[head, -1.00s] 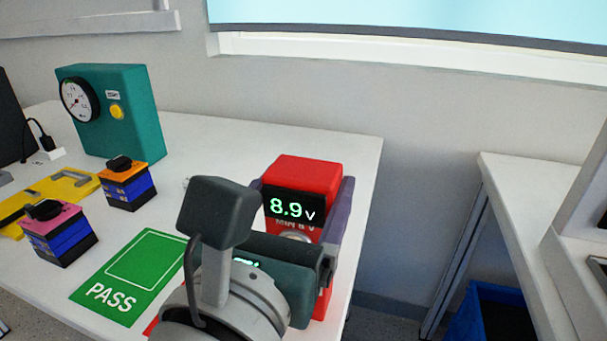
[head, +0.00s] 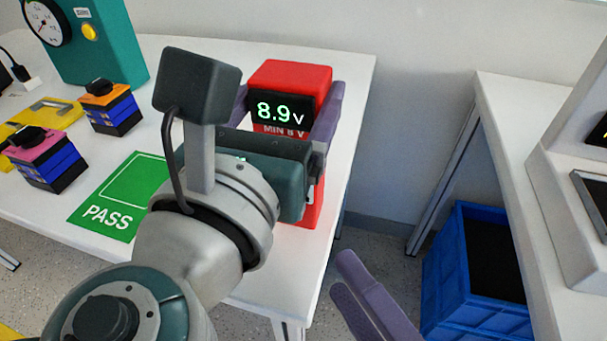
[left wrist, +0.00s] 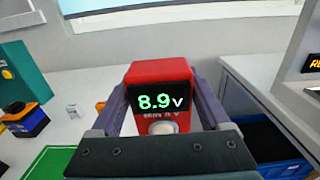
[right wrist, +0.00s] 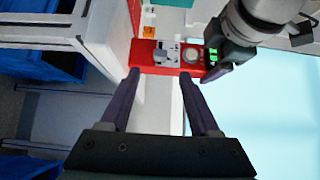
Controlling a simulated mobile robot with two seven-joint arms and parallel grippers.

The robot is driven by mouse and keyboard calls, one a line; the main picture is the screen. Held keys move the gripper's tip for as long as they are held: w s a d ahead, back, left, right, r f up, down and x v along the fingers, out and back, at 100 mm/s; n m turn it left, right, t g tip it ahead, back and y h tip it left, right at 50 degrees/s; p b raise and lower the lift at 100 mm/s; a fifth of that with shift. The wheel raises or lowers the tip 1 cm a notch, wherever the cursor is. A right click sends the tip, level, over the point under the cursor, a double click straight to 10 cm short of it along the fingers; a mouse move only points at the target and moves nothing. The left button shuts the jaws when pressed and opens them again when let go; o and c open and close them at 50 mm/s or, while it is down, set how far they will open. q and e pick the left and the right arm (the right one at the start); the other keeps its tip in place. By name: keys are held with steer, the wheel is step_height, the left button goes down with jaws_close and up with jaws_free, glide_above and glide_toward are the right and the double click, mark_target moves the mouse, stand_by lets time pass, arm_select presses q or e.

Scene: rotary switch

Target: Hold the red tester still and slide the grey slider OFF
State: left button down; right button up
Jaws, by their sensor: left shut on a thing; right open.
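The red tester (head: 290,74) stands at the right end of the white table, its display reading 8.9 V. My left gripper (head: 290,100) is shut on its sides; the left wrist view shows the tester (left wrist: 160,72) between the fingers. In the head view my left wrist hides most of its lower front. In the right wrist view, the tester's red face (right wrist: 142,58) carries a grey slider (right wrist: 167,53) and a round pale button (right wrist: 191,54). My right gripper (right wrist: 158,77) is open and empty, its fingertips near the tester face. I cannot tell the slider's position.
A green PASS mat (head: 118,200) and blue-black blocks with pink (head: 50,165) and orange (head: 110,108) tops lie left of the tester. A teal gauge box (head: 105,45) stands behind. A blue crate (head: 455,285) sits under the right-hand table, across a floor gap.

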steer(key=x, duration=0.8)
steer(key=shift+w+a, duration=0.2)
steer(key=shift+w, duration=0.15)
steer(key=shift+c, duration=0.2)
jaws_close()
stand_by(0.7)
